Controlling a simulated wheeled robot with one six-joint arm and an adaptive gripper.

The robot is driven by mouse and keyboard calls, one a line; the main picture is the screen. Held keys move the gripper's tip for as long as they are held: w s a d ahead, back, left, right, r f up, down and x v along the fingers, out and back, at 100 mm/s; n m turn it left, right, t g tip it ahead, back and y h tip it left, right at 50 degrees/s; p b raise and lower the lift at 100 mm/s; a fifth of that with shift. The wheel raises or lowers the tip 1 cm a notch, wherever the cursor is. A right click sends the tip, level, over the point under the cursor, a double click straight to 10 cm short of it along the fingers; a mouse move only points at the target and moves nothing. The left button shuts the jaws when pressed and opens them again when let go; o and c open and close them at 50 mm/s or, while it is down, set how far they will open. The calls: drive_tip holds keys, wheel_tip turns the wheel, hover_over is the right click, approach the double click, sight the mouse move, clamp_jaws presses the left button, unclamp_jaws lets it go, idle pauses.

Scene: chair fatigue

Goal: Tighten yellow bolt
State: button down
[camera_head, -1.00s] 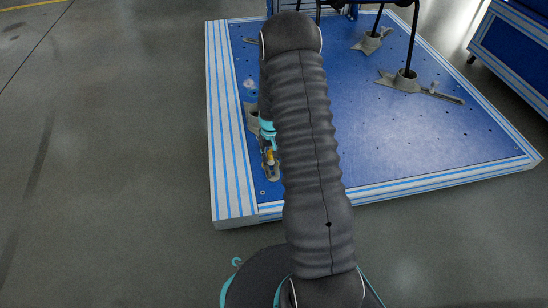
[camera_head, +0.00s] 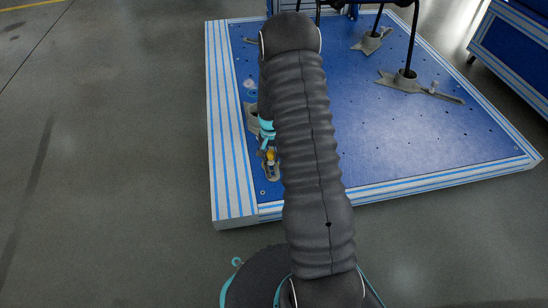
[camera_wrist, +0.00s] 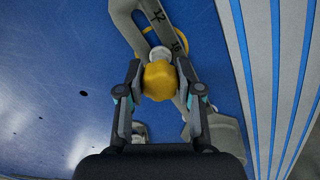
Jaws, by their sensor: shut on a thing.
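The yellow bolt (camera_wrist: 160,80) has a large faceted yellow head and sits on a grey metal clamp piece (camera_wrist: 190,85) on the blue base plate. My gripper (camera_wrist: 161,73) has its two dark fingers on either side of the bolt head, shut on it. In the head view, the yellow bolt (camera_head: 270,156) shows small beside my arm, near the left edge of the blue plate. Most of my gripper is hidden behind my arm there.
The blue platform (camera_head: 370,145) has a striped aluminium frame (camera_head: 225,140) along its left side. Grey feet with black posts (camera_head: 405,80) stand at its far right. A blue-framed unit (camera_head: 515,45) is at upper right. The floor (camera_head: 110,150) at left is clear.

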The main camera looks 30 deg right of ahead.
idle(0.3)
drive_tip(key=shift+m, duration=2.1)
drive_tip(key=m, duration=0.4)
drive_tip(key=c, duration=0.8)
unclamp_jaws()
drive_tip(key=shift+o, duration=0.2)
